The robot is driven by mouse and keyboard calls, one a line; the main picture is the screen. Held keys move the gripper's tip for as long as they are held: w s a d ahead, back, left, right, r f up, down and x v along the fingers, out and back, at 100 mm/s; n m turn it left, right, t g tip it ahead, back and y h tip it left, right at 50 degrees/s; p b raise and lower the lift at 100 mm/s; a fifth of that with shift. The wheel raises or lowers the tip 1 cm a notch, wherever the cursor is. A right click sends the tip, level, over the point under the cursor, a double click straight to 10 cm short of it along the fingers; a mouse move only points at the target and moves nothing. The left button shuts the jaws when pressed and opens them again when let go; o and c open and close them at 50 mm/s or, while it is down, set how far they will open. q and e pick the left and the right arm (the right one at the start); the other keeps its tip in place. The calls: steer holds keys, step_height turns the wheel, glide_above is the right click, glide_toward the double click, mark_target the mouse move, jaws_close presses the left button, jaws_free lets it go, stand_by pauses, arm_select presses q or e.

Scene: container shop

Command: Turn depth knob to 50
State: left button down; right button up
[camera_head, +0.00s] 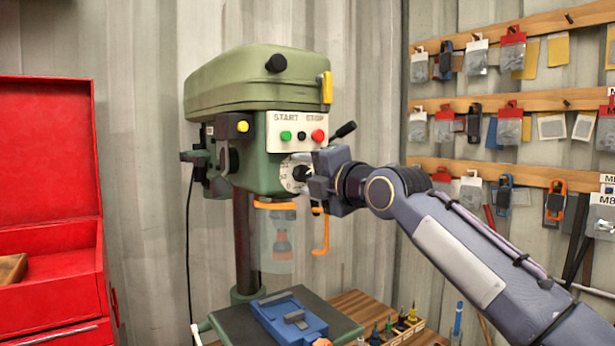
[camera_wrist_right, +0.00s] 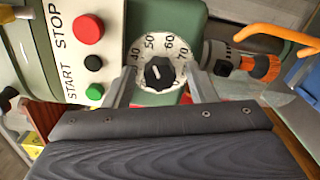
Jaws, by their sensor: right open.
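The green drill press (camera_head: 255,85) carries a round white depth dial (camera_head: 287,178) with a black knob at its centre, partly covered by my right gripper in the head view. In the right wrist view the black depth knob (camera_wrist_right: 160,73) sits on the dial (camera_wrist_right: 146,42), where 40, 50, 60 and 70 show. A short white mark lies on the knob; its exact reading is hard to tell. My right gripper (camera_wrist_right: 163,84) is open, its fingers to either side of the knob, with a gap on both sides. My left gripper is not in view.
The start/stop panel (camera_head: 297,132) with green, black and red buttons is just above the dial. An orange hook-shaped part (camera_head: 321,238) hangs below. A blue vise (camera_head: 289,318) stands on the press table. A red toolbox (camera_head: 50,190) is at left; pegboard rails hold packets at right.

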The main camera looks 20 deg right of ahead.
steer(key=b+v, duration=0.3)
steer(key=v, duration=0.4)
steer(key=shift+s+b, duration=0.3)
steer(key=shift+b, duration=0.1)
steer(key=shift+d, duration=0.1)
steer(key=s+f+m+g, duration=0.3)
steer(key=s+f+m, duration=0.6)
steer(key=f, duration=0.6)
steer(key=s+f+m+g+h, duration=0.1)
steer(key=s+f+m+g, duration=0.3)
steer(key=f, duration=1.2)
steer(key=s+d+f+m+g+h, duration=0.1)
steer(key=s+f+m+g, duration=0.3)
steer(key=s+f+m, duration=0.9)
step_height(320, 180, down, 3)
steer(key=s, duration=0.2)
steer(key=shift+s+m+p, duration=0.3)
steer(key=shift+s, duration=0.05)
